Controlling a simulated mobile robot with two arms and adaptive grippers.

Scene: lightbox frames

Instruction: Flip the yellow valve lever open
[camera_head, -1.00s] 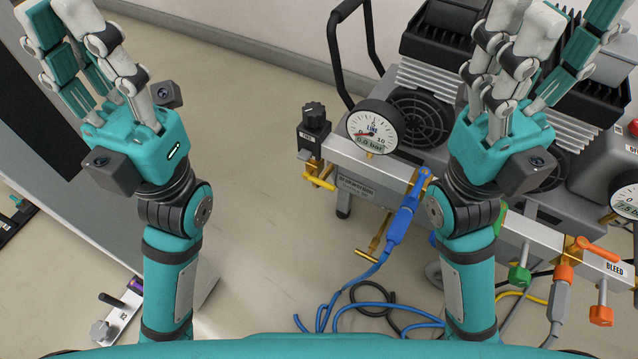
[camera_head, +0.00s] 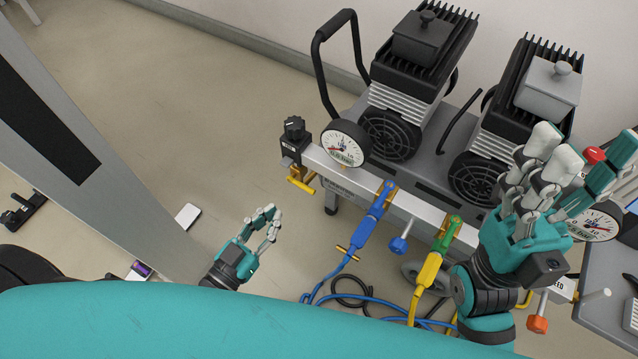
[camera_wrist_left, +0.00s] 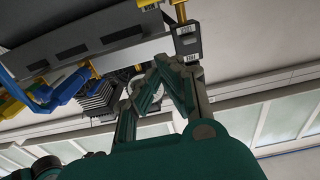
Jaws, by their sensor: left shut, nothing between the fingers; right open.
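The yellow valve lever (camera_head: 300,185) sits below the black regulator (camera_head: 295,142) at the left end of the silver manifold bar. Yellow parts of this valve also show at the top of the left wrist view (camera_wrist_left: 180,12). My left gripper (camera_head: 270,218) is low, below and left of the lever and apart from it. Its fingers are closed together and empty; they also show in the left wrist view (camera_wrist_left: 163,62). My right gripper (camera_head: 585,160) is open and empty at the right, in front of the compressor.
A blue fitting (camera_head: 371,215) and a yellow-green fitting (camera_head: 435,260) with hoses hang from the manifold (camera_head: 415,205). A pressure gauge (camera_head: 345,142) stands beside the regulator. A grey panel (camera_head: 120,190) is on the left.

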